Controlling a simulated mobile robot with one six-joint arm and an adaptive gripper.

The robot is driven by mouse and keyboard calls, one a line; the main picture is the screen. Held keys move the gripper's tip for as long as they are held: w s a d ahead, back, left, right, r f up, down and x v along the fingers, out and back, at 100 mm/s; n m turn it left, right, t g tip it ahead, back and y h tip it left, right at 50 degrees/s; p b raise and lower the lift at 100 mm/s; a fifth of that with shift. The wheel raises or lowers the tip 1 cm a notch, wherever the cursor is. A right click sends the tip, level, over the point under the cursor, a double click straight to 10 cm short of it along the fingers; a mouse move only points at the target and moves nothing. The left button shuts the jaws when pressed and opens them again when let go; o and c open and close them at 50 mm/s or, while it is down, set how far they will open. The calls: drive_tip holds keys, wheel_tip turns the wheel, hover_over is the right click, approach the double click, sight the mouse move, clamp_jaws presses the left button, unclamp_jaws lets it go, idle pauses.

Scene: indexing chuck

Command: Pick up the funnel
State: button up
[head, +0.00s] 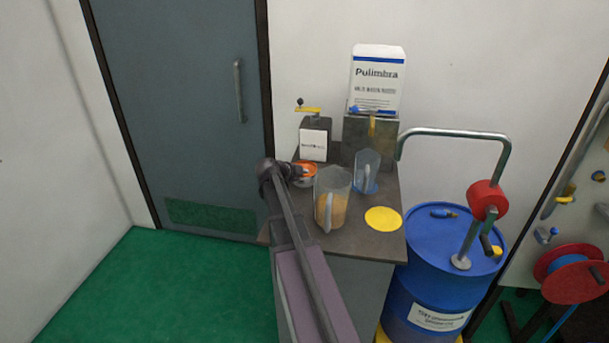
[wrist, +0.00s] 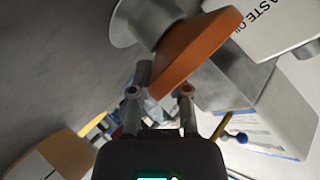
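The orange funnel (head: 307,166) is at the left back of the small dark table in the head view, partly hidden by the end of my arm. In the wrist view the funnel (wrist: 195,45) shows as a tilted orange shape with a grey round part beside it. My gripper (wrist: 160,94) has its two fingers apart, with the funnel's lower orange edge in front of or between them. I cannot tell whether the fingers touch it. In the head view my gripper (head: 297,171) is at the funnel's left side.
A jug with tan contents (head: 332,200) stands just right of my arm, and a clear blue jug (head: 367,171) behind it. A yellow disc (head: 383,219) lies at the table's front right. A blue drum (head: 440,265) stands right.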

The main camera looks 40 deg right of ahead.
drive_tip(key=shift+r, duration=0.15)
clamp_jaws()
wheel_tip(320, 180, up, 10)
drive_tip(key=p, duration=1)
idle(0.7)
